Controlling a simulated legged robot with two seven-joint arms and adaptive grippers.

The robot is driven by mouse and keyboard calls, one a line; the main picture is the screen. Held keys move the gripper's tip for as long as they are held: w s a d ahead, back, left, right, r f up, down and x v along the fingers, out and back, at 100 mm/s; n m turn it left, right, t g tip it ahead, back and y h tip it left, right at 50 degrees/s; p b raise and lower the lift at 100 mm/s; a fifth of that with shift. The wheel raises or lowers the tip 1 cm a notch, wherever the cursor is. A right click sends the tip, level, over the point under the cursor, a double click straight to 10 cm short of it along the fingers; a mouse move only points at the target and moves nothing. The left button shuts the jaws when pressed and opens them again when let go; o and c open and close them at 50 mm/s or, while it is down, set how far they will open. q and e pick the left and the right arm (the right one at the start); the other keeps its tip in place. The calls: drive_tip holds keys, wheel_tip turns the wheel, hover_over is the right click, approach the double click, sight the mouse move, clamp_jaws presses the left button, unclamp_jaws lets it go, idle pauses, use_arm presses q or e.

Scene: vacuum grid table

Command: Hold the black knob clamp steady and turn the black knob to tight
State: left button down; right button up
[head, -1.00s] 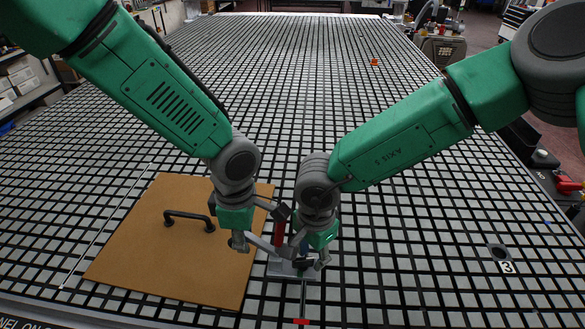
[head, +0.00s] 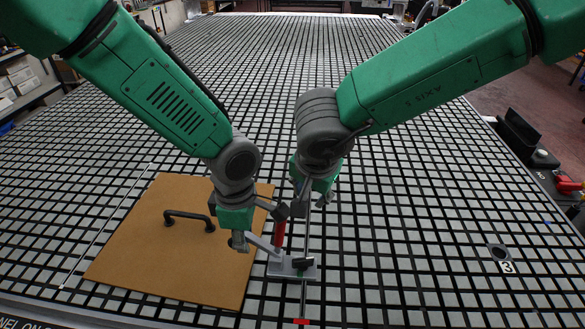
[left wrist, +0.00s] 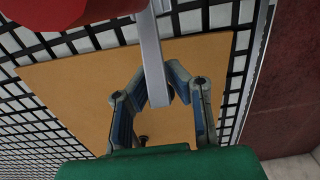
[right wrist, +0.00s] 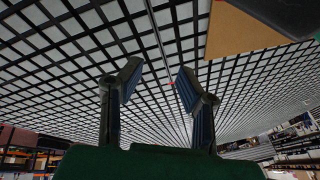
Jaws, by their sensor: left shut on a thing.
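The black knob clamp (head: 281,268) sits low on the grid table, right of the tan board. It has a grey base, a red upright part (head: 279,234) and a grey bar (head: 262,245) reaching left. The black knob (head: 302,263) is uncovered on its right part; its tightness cannot be told. My left gripper (head: 241,242) is shut on the grey bar, which also shows between its fingers (left wrist: 158,85) in the left wrist view. My right gripper (head: 324,197) is above and behind the knob, apart from it. Its fingers (right wrist: 155,82) are open and empty in the right wrist view.
The tan board (head: 150,262) with a black handle (head: 189,219) lies left of the clamp. A thin rod (head: 303,300) with a red end runs toward the front edge. A black ring marked 3 (head: 499,253) lies far right. The grid between is clear.

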drive_tip(key=shift+w+a+r+n+t+y, duration=0.45)
drive_tip(key=shift+a+r+n+t+y, duration=0.15)
drive_tip(key=shift+n, duration=0.65)
drive_tip(key=shift+w+a+r+n+t+y, duration=0.45)
drive_tip(key=shift+a+r+n+t, duration=0.15)
drive_tip(key=shift+n, duration=0.7)
drive_tip(key=shift+w+a+r+n+t+y, duration=0.5)
drive_tip(key=shift+r+n+t+y, duration=0.1)
drive_tip(key=shift+n, duration=0.65)
use_arm(q)
drive_tip(key=c, duration=1.5)
unclamp_jaws()
drive_tip(key=shift+a, duration=0.1)
